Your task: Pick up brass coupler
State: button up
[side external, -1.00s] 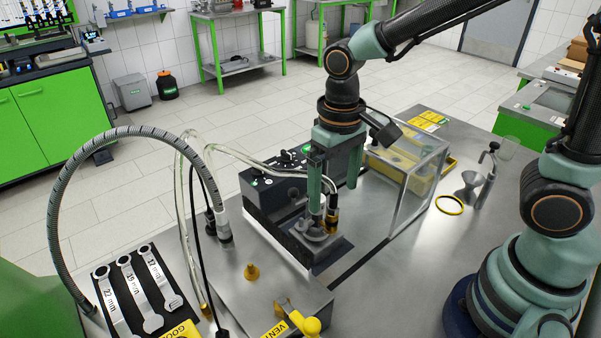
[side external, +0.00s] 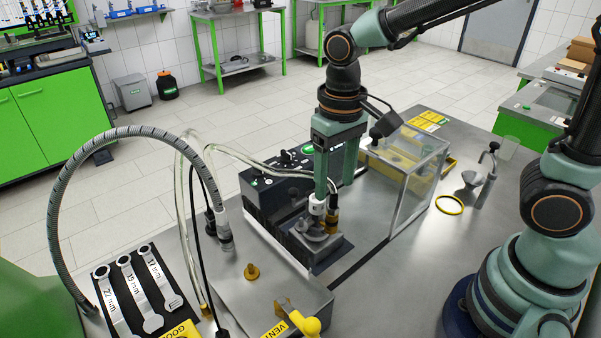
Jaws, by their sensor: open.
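A brass fitting with a dark upper part (side external: 331,219), which looks like the brass coupler, stands upright on the grey fixture (side external: 316,243) at the middle of the bench. A white piece (side external: 317,206) stands close to its left. My gripper (side external: 335,190) points down just above these parts. Its jaws are apart, one finger over the white piece and the other further right and back. I see nothing held between them. I cannot tell whether a finger touches the white piece. Another small brass fitting (side external: 252,272) sits on the steel box to the left front.
Clear tubes (side external: 240,157) loop from the left towards the black control unit (side external: 269,190) behind the fixture. A clear-walled box (side external: 415,185) stands close to the right. A thick grey hose (side external: 70,185) arches at left. Bench space right of the fixture is free.

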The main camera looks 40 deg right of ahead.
notch_tip(320, 180, up, 4)
jog(key=m, duration=0.8)
send_over(333, 206)
jog(key=f, duration=0.4)
jog(key=shift+d+f, duration=0.2)
jog(key=shift+a+f, duration=0.2)
jog(key=shift+f, duration=2.95)
grip_shut()
